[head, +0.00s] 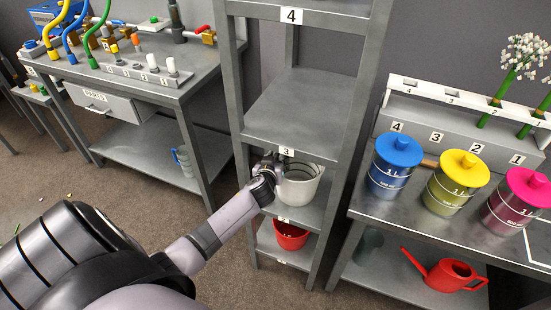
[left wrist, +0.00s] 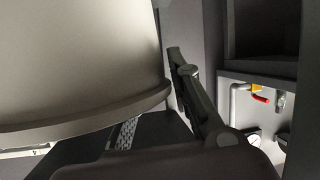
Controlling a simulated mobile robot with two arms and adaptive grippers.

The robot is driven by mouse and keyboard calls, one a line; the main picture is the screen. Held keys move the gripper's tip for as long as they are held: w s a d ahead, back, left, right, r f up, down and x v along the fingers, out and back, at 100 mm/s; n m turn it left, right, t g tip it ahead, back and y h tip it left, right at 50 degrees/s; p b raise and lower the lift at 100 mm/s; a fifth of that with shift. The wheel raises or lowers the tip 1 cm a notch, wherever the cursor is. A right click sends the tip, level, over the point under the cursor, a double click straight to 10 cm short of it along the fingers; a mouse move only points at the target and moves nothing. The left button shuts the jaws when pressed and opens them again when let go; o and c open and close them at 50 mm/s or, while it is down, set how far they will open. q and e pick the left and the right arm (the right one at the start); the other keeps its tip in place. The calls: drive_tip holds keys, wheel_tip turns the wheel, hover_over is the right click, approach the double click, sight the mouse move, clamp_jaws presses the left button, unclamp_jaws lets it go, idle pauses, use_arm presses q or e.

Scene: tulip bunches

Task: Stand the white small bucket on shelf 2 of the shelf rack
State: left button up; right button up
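The white small bucket (head: 298,186) is upright in the shelf rack (head: 238,120), in the bay below the label 3, at shelf 2 (head: 309,214). Whether its base touches the shelf is not clear. My left gripper (head: 271,166) is at the bucket's upper left rim. In the left wrist view the bucket's wall and rim (left wrist: 80,70) fill the left side, with one dark finger (left wrist: 186,85) close beside it. The other finger is largely hidden, so I cannot tell whether the gripper grips the rim. My right gripper is out of view.
A red bucket (head: 290,236) stands on the bottom shelf below. Rack posts flank the bay, and shelf 3 (head: 300,110) is empty above it. A side table at right holds lidded blue (head: 393,168), yellow and magenta canisters. A workbench (head: 180,92) stands at left.

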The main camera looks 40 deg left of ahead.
use_arm(q)
drive_tip(key=shift+o, duration=0.2)
drive_tip(key=shift+r, duration=0.25)
drive_tip(key=v, duration=1.2)
drive_tip(key=s+d+f+m+g+h, duration=0.15)
drive_tip(key=s+f, duration=0.35)
drive_tip(key=f, duration=0.6)
drive_tip(key=s+d+f+m+g+h, duration=0.1)
drive_tip(key=s+d+f+m+g, duration=0.15)
drive_tip(key=s+f, duration=0.55)
drive_tip(key=s+d+f+m+g+h, duration=0.1)
drive_tip(key=s+d+f+g+h, duration=0.15)
drive_tip(key=f, duration=1.05)
drive_tip(key=s+d+f+m+g, duration=0.1)
drive_tip(key=s+f, duration=0.3)
drive_tip(key=s, duration=0.5)
drive_tip(key=s+d+f+m+g, duration=0.1)
drive_tip(key=s+d+f+g, duration=0.1)
drive_tip(key=s, duration=0.6)
drive_tip(key=s+d+f+m+g, duration=0.1)
drive_tip(key=s+d+f+g, duration=0.1)
drive_tip(key=s+f, duration=0.5)
drive_tip(key=s+d, duration=0.1)
drive_tip(key=s, duration=0.1)
drive_tip(key=shift+s+d+m+h+p, duration=0.25)
drive_tip(key=shift+s+m+h+p, duration=0.05)
drive_tip(key=shift+m+h, duration=0.1)
